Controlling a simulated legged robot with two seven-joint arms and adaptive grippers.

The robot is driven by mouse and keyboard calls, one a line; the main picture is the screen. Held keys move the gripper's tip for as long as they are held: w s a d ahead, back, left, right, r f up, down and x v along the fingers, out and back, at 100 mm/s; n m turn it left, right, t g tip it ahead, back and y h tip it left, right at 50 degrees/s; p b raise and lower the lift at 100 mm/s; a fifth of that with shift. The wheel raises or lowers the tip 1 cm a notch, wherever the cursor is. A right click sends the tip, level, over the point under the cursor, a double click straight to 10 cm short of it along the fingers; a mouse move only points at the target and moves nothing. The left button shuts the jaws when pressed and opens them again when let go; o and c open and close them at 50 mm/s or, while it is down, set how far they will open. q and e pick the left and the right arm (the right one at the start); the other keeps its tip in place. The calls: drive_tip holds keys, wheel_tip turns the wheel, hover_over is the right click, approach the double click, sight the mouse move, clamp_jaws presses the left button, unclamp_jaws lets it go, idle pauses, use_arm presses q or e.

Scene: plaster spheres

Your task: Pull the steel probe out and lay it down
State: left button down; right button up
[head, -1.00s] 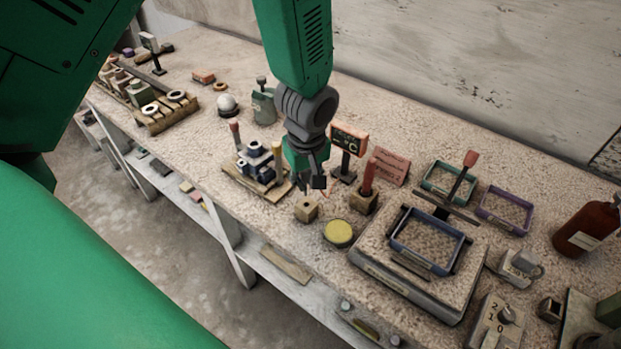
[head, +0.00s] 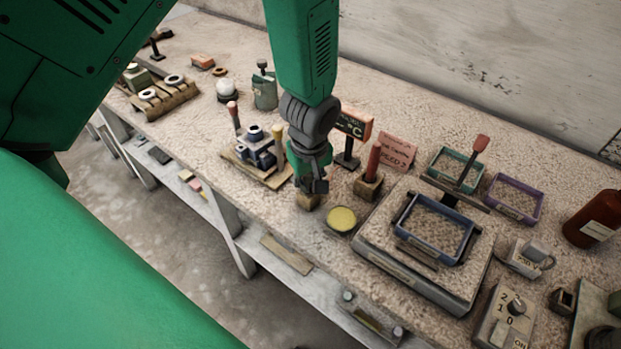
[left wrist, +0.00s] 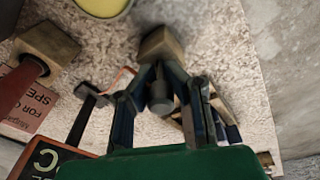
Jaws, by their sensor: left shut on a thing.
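My left gripper (head: 312,188) is low over a small wooden block (head: 306,202), near the front of the bench. In the left wrist view, its fingers (left wrist: 160,92) are shut on a dark grey rounded piece, the steel probe (left wrist: 160,103). The wooden block (left wrist: 160,45) is just beyond the fingertips. The gripper hides the probe in the head view, and I cannot tell how much of it is in the block. My right gripper is not in view.
A yellow round dish (head: 342,219) lies right of the block. A red-handled piece stands in another wooden block (head: 369,187); a °C display (head: 354,125) is behind. A tool stand (head: 258,160) is left. A blue tray (head: 434,229) sits on a slab.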

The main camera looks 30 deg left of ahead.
use_arm(q)
drive_tip(key=shift+d+r, duration=0.1)
drive_tip(key=shift+d, duration=0.1)
idle(0.3)
drive_tip(key=shift+s, duration=0.1)
drive_tip(key=shift+a, duration=0.1)
idle(0.3)
drive_tip(key=shift+p, duration=0.5)
drive_tip(key=shift+f+b, duration=0.3)
drive_tip(key=shift+f, duration=0.25)
idle(0.5)
drive_tip(key=c, duration=1.6)
unclamp_jaws()
drive_tip(key=shift+r, duration=0.1)
